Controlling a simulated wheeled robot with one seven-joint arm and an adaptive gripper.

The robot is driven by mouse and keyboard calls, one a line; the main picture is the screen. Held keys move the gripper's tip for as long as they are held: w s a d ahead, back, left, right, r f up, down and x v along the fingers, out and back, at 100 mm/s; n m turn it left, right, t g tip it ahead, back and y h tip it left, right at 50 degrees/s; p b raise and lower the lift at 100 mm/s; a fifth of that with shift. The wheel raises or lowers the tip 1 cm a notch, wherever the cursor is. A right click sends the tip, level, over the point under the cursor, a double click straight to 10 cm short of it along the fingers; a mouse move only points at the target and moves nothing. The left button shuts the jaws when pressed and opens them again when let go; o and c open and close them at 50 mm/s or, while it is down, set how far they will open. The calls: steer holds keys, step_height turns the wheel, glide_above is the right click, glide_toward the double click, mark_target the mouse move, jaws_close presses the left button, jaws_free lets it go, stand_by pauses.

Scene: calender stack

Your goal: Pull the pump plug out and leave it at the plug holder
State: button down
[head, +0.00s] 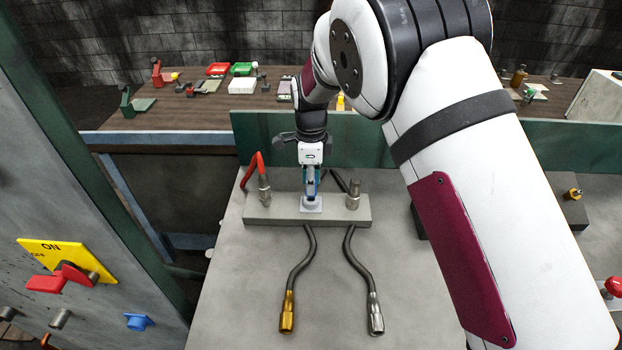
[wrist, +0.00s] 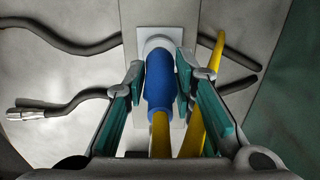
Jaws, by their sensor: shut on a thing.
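The blue pump plug (wrist: 160,88) has a yellow cable leaving its near end in the wrist view. My gripper (wrist: 160,76) is shut on the plug, with a teal-padded finger on each side; the head view shows my gripper (head: 312,181) pointing down at the middle of a grey block. The plug's far end meets a white round socket (wrist: 156,43) on a white plate. The white plate (head: 311,207) sits on the block in the head view. I cannot tell how deep the plug sits. I cannot make out which thing is the plug holder.
The grey block (head: 262,216) carries a metal fitting with a red hose (head: 251,166) and another fitting (head: 353,193). Two dark hoses end in a brass tip (head: 287,314) and a silver tip (head: 375,315). A panel with a red lever (head: 62,279) stands left.

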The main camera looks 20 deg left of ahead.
steer(key=shift+f, duration=0.9)
steer(key=c, duration=1)
jaws_free()
steer(key=shift+o, duration=0.2)
steer(key=shift+r+p, duration=0.45)
steer(key=shift+r, duration=3.1)
